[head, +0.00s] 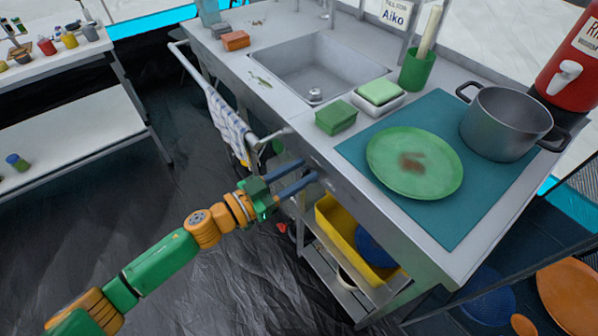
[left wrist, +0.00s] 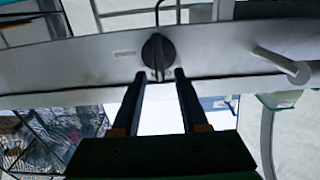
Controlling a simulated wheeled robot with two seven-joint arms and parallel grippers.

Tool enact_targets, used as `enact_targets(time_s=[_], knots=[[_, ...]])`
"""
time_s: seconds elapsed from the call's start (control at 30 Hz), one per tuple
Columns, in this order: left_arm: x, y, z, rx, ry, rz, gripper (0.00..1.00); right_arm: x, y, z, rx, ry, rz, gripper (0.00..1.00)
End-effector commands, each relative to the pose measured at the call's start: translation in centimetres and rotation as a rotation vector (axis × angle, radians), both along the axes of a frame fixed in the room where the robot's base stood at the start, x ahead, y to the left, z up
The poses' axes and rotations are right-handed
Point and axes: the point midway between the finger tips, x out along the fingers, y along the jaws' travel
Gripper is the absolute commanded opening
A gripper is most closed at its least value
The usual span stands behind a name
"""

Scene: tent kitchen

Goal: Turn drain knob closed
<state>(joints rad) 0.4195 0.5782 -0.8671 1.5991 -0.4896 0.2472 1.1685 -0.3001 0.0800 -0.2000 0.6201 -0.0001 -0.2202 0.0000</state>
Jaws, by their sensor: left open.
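The drain knob (left wrist: 158,52) is a dark round knob with a raised grip on the steel front panel of the sink counter (left wrist: 90,62). In the left wrist view it lies just beyond my left gripper's fingertips (left wrist: 160,74), roughly centred between them. My left gripper also shows in the head view (head: 309,171), with its two blue-grey fingers pointing at the counter's front. The fingers are apart and hold nothing. I cannot tell if they touch the knob. In the head view I cannot make out the knob. My right gripper is not in view.
A towel rail (head: 190,68) with a checked towel (head: 228,122) runs along the counter front, left of my gripper. A yellow bin (head: 338,240) stands on the shelf below. On top are the sink (head: 315,72), a green plate (head: 440,165) and a pot (head: 505,130).

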Motion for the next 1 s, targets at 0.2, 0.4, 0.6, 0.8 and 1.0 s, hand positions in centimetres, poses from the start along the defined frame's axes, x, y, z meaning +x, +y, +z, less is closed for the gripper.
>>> enact_targets(time_s=[0.2, 0.4, 0.6, 0.8, 1.0], knots=[[0.02, 0.02, -0.04, 0.001, 0.001, 0.001, 0.33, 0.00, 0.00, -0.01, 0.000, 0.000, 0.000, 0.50], [0.01, 0.05, -0.11, 0.002, 0.001, 0.002, 0.00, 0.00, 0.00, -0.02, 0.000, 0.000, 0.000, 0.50], [-0.03, 0.05, -0.23, 0.004, 0.002, 0.002, 0.00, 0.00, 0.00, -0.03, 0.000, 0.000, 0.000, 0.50], [-0.15, 0.00, -0.30, 0.028, -0.029, 0.002, 0.00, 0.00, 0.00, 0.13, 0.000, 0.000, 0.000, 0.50], [-0.44, -0.17, -0.39, 0.099, -0.123, 0.002, 0.00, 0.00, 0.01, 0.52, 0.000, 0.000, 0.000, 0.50]])
